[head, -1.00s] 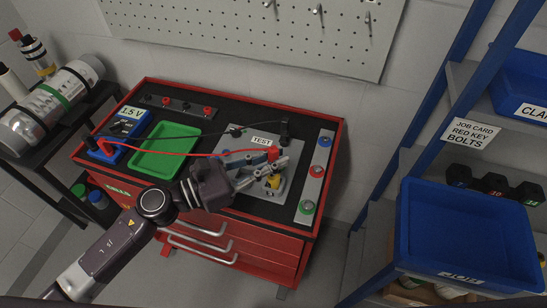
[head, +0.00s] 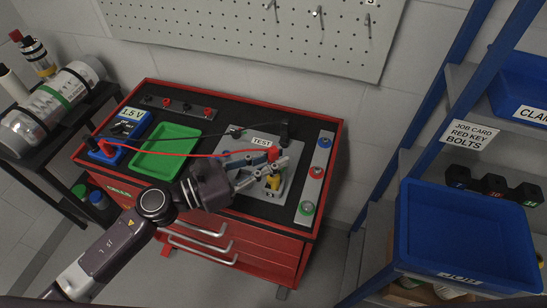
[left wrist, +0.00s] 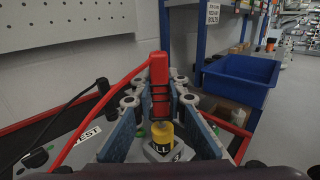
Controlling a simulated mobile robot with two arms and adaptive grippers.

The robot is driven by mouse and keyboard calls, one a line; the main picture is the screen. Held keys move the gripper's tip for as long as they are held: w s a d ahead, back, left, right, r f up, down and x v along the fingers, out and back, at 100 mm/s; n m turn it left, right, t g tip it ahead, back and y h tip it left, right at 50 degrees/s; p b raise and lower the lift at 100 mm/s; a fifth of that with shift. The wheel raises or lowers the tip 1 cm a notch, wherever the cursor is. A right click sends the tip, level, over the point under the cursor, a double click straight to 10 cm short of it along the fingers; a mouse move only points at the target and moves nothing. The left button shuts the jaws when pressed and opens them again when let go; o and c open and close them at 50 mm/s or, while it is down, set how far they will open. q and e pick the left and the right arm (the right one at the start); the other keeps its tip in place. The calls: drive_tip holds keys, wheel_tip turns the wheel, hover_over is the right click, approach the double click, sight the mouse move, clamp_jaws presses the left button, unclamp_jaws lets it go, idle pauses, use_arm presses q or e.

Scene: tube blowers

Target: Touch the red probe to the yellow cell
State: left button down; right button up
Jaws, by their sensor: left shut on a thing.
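My left gripper (head: 279,168) is shut on the red probe (head: 273,153) over the grey TEST plate (head: 287,188). The probe is upright, with its red cable running left. The yellow cell (head: 273,182) stands on the plate just below the fingertips. In the left wrist view, the probe (left wrist: 160,75) is between the blue-padded fingers, and its dark lower part lines up with the top of the yellow cell (left wrist: 162,138). I cannot tell whether the tip touches the cell. My right gripper is not in view.
A blue meter (head: 104,150) marked 1.5 V stands left of an empty green tray (head: 150,166). A black probe (head: 285,132) stands behind the plate. A strip with coloured buttons (head: 315,180) lies to the right. A shelf with a blue bin (head: 465,235) is further right.

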sight(273, 149)
use_arm(q)
drive_tip(key=shift+r+p, duration=1.6)
drive_tip(key=shift+r, duration=0.7)
